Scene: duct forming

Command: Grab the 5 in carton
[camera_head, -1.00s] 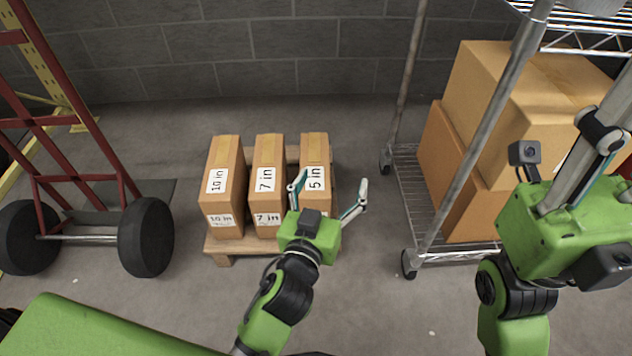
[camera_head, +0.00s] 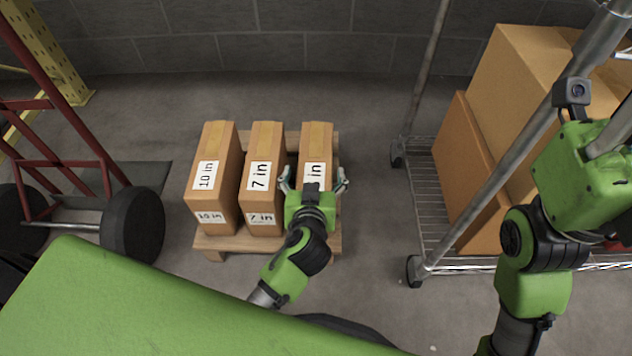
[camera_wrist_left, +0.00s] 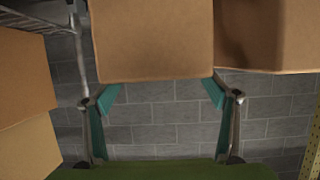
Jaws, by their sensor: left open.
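The 5 in carton (camera_head: 317,140) stands on a low wooden pallet (camera_head: 215,243), at the right of a row of three brown cartons. Its label is partly hidden by my left gripper (camera_head: 313,178). The left gripper is open, with one fingertip on each side of the carton's near end. In the left wrist view the carton (camera_wrist_left: 150,40) lies between the spread fingers (camera_wrist_left: 160,95), with gaps visible beside its near end. My right gripper (camera_head: 585,170) is at the right, by the wire rack; its fingers do not show clearly.
The 7 in carton (camera_head: 265,145) stands close left of the 5 in carton, and the 10 in carton (camera_head: 214,150) farther left. A red hand truck (camera_head: 60,130) is at the left. A wire rack (camera_head: 430,200) with large boxes (camera_head: 520,90) stands right, beyond clear floor.

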